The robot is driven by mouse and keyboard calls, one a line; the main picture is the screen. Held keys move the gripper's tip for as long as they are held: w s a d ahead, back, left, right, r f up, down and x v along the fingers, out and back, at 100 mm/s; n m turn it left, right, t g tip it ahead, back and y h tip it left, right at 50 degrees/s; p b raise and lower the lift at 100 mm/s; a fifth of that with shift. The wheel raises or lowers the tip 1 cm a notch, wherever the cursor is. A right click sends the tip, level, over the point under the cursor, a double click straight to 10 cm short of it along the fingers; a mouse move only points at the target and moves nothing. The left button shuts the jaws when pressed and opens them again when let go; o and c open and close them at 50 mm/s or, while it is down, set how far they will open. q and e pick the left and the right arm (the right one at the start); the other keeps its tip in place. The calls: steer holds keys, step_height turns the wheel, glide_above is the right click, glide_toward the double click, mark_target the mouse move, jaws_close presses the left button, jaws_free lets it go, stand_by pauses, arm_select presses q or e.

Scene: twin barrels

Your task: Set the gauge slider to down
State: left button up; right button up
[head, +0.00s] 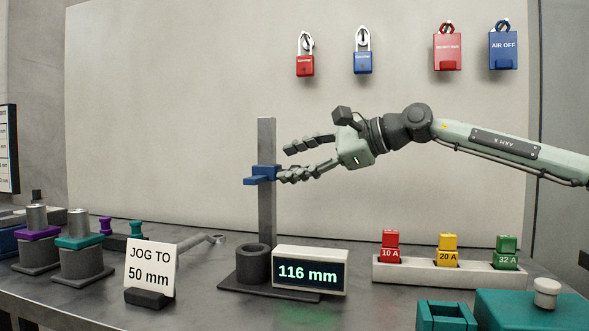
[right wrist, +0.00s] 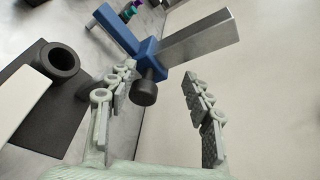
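The blue gauge slider (head: 262,174) sits on an upright grey post (head: 266,218), about halfway up; the display (head: 309,273) reads 116 mm. In the right wrist view the slider (right wrist: 148,57) has a blue jaw arm and a dark round knob (right wrist: 145,92). My right gripper (head: 282,162) is open at the slider's height, its lower finger close to the slider's right side. In the right wrist view the open fingers (right wrist: 165,95) stand apart with the knob between them, nearer one finger; contact cannot be told. My left gripper is not in view.
A dark cylinder (head: 254,263) stands on the gauge base below the slider. A sign (head: 150,268) reading "JOG TO 50 mm" stands to the left. A fuse rack (head: 450,276) and teal box (head: 530,311) are at right. Padlocks and tags hang on the back wall.

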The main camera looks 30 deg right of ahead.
steer(key=shift+r, duration=0.1)
steer(key=shift+s+d+r+b, duration=0.1)
steer(key=shift+s+d+b, duration=0.15)
steer(key=shift+s+b, duration=0.25)
steer(key=b+v, duration=0.5)
steer(key=v, duration=0.2)
steer(key=shift+s+d, duration=0.2)
steer(key=shift+s, duration=0.15)
steer(key=shift+r, duration=0.1)
stand_by(0.3)
